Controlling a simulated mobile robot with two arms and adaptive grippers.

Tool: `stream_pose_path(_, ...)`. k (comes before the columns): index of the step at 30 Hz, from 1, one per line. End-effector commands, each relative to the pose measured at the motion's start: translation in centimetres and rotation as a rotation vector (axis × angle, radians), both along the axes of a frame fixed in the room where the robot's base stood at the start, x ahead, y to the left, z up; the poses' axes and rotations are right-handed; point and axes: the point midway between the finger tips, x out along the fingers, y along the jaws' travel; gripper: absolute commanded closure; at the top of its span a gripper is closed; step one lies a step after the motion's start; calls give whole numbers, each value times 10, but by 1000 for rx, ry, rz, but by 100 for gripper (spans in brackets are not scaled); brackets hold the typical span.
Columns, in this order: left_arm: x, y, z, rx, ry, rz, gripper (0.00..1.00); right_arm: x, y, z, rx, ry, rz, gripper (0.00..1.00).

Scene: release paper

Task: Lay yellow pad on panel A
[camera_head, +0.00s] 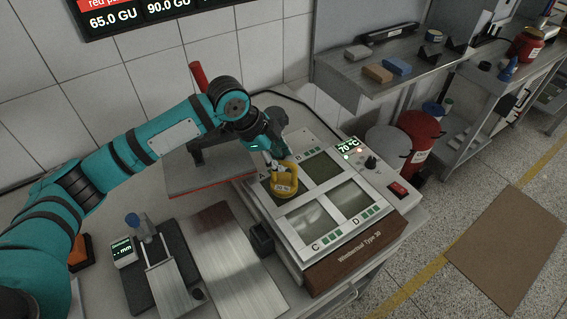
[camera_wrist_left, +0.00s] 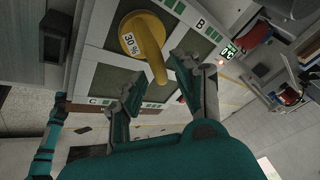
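The yellow pad (camera_head: 284,181), marked 30 %, is at panel A (camera_head: 277,203) of the hotplate machine (camera_head: 307,240), at its upper left. In the left wrist view the pad (camera_wrist_left: 136,38) is a round disc with a handle (camera_wrist_left: 157,70) pointing toward my gripper. My left gripper (camera_head: 274,160) is right over the pad in the head view. In the left wrist view its fingers (camera_wrist_left: 158,88) are spread, with the handle's end between them and gaps on both sides. I cannot tell whether the pad rests flat on the panel. My right gripper is not in view.
A press with a raised grey plate (camera_head: 205,170) and red lever (camera_head: 198,76) stands behind-left of the machine. A metal sheet (camera_head: 232,262) and a gauge (camera_head: 124,252) lie left of it. Red and grey containers (camera_head: 420,128) stand at the right. A shelf (camera_head: 395,58) holds small blocks.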

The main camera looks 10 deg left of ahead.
Motion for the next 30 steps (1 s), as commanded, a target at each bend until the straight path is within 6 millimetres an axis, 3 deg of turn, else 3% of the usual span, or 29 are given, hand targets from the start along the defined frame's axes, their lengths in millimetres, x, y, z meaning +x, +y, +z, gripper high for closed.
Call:
stream_pose_path(6,-11,19,42,0,-4,1,69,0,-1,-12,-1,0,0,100)
stream_pose_path(13,-19,30,73,0,-2,0,69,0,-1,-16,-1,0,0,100)
stream_pose_path(30,-21,33,80,0,1,0,69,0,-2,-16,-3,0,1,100)
